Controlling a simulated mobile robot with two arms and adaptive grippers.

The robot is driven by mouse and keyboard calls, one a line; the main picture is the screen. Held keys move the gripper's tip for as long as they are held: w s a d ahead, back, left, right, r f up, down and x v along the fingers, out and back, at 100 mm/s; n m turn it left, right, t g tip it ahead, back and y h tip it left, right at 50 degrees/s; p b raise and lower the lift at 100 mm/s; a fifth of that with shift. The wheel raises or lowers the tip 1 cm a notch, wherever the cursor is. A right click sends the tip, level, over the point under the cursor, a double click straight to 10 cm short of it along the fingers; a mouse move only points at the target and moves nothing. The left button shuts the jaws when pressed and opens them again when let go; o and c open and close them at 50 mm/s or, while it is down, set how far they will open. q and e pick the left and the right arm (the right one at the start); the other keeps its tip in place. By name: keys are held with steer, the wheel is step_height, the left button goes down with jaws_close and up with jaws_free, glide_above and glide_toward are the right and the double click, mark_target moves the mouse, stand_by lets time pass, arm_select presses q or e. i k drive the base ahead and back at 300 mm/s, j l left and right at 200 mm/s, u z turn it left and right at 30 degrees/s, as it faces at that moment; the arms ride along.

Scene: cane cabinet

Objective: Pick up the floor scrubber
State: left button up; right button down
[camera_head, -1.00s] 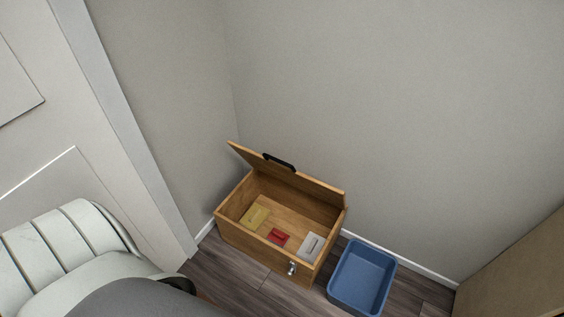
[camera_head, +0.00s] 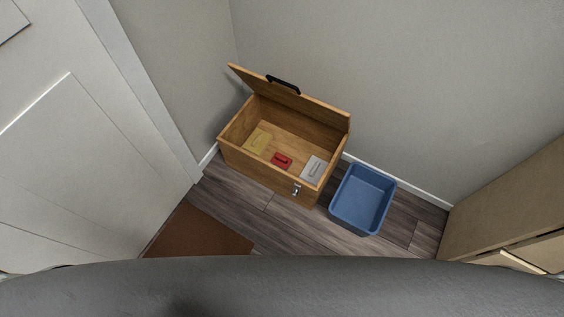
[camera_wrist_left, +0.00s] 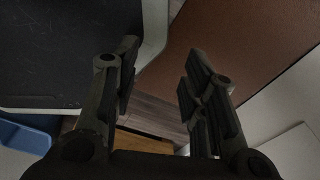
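An open wooden box (camera_head: 250,172) stands on the floor against the far wall, its lid tilted up at the back. I cannot tell which is the floor scrubber. My left gripper (camera_wrist_left: 163,68) shows in the left wrist view with its fingers apart and nothing between them. Neither gripper shows in the head view.
A blue tub (camera_head: 346,218) stands right of the box; its edge shows in the left wrist view (camera_wrist_left: 22,136). A brown mat (camera_head: 198,234) lies front left. A white door (camera_head: 85,150) is at the left, a wooden cabinet (camera_head: 505,205) at the right. Some floor is bare before the box.

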mark_target(281, 161)
steer(key=i+j+z, duration=0.2)
steer(key=z, duration=0.15)
steer(key=i+j+z, duration=0.35)
steer(key=k+l, duration=0.05)
steer(key=l, duration=0.05)
